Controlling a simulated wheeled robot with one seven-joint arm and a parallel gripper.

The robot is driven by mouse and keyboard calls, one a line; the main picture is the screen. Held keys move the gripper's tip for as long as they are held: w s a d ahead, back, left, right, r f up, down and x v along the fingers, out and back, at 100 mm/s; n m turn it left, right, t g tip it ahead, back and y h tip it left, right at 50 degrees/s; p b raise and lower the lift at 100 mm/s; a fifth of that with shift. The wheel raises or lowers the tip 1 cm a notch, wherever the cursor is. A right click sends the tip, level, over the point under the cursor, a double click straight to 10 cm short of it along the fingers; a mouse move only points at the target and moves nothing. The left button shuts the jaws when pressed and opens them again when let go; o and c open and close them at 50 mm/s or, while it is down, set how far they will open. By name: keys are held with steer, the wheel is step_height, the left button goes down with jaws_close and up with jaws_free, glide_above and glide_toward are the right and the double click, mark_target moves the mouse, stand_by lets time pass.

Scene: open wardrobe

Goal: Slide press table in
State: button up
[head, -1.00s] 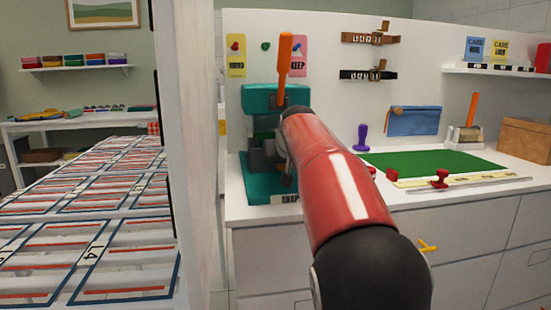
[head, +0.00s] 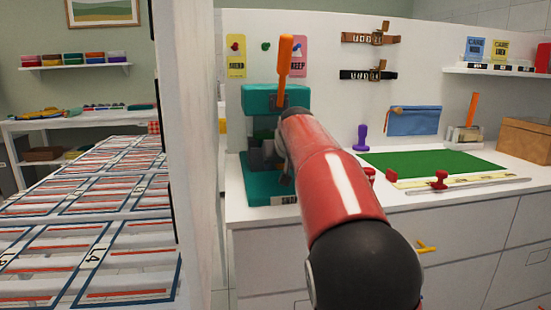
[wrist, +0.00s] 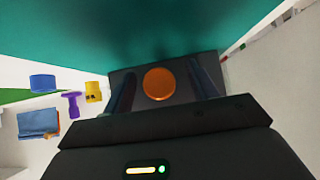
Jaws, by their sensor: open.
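The teal press (head: 262,98) stands on the white counter at the left, with an upright orange lever (head: 285,58) on top. Its dark inner part shows only partly behind my red arm, so the position of its table cannot be told in the head view. My gripper is hidden at the press in the head view. In the wrist view my gripper (wrist: 163,88) is open, its two dark fingers apart. A round orange disc (wrist: 158,84) on a dark grey block shows between them; I cannot tell whether they touch it. Teal press body (wrist: 150,30) fills the top of that view.
A white partition (head: 190,150) stands close left of the press. Counter space just right of the press is partly hidden by my arm.

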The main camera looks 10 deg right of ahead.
stand_by(0.4)
steer(key=shift+v, duration=3.6)
steer(key=shift+s+r, duration=0.3)
steer(key=shift+s, duration=0.05)
steer(key=shift+s+f, duration=0.1)
steer(key=shift+s, duration=0.05)
steer(key=shift+g+y, duration=0.3)
steer(key=shift+g, duration=0.3)
steer(key=s+f, duration=0.1)
steer(key=s, duration=0.2)
steer(key=s+d+f, duration=0.1)
steer(key=s, duration=0.2)
steer(key=s+f, duration=0.1)
steer(key=s, duration=0.2)
steer(key=shift+d+f, duration=0.2)
steer(key=shift+d, duration=0.2)
steer(key=s+a+f+g, duration=0.1)
steer(key=s+f, duration=0.8)
steer(key=s, duration=0.4)
steer(key=s+f+g, duration=0.2)
steer(key=s+f, duration=0.8)
steer(key=s, duration=0.4)
steer(key=shift+s+a+f, duration=0.2)
steer(key=shift+a+f, duration=0.1)
steer(key=shift+a, duration=0.1)
